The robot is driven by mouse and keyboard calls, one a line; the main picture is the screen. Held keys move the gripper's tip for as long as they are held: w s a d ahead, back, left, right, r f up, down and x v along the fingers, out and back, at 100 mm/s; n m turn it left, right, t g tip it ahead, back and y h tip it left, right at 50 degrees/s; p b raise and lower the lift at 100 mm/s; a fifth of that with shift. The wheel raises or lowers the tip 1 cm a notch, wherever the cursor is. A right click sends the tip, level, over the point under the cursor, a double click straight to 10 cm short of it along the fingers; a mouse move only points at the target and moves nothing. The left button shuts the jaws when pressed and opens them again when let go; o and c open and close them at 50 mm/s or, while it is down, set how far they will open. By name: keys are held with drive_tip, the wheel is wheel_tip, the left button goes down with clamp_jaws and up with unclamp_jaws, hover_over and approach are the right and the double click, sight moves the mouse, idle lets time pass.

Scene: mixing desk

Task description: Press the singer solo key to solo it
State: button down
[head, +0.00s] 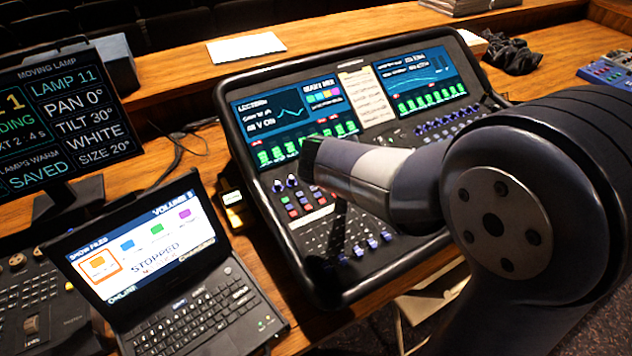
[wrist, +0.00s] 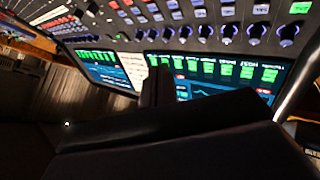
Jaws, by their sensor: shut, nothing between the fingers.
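The mixing desk (head: 325,240) has two lit screens at its back and rows of knobs, small keys and faders in front. The singer solo key cannot be told apart in either view; labels are too small to read. My gripper (head: 308,158) hovers over the desk near the lower edge of the left screen, its tip dark. In the wrist view my gripper (wrist: 157,87) is shut and empty, seen against the green meters. There, a row of blue-ringed knobs (wrist: 204,31) and small labelled keys, including a lit green one (wrist: 300,7), lie beyond it. My arm hides part of the desk.
A white sheet (head: 245,48) lies at the back. Dark cloth (head: 512,55) and a blue device (head: 608,70) are at right.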

drive_tip(key=shift+w+a, duration=0.3)
drive_tip(key=shift+a, duration=0.25)
drive_tip(key=shift+f, duration=0.15)
drive_tip(key=f+b, duration=0.1)
drive_tip(key=f, duration=0.1)
drive_tip(key=f+b, duration=0.3)
drive_tip(key=f, duration=0.2)
drive_tip(key=shift+w+a+b, duration=0.2)
drive_tip(key=shift+w+b, duration=0.1)
drive_tip(key=shift+f+b, duration=0.8)
drive_tip(key=shift+b, duration=0.2)
drive_tip(key=shift+w+f, duration=0.1)
drive_tip(key=shift+f, duration=0.05)
idle(0.7)
drive_tip(key=shift+f+b, duration=0.3)
drive_tip(key=shift+b, duration=0.45)
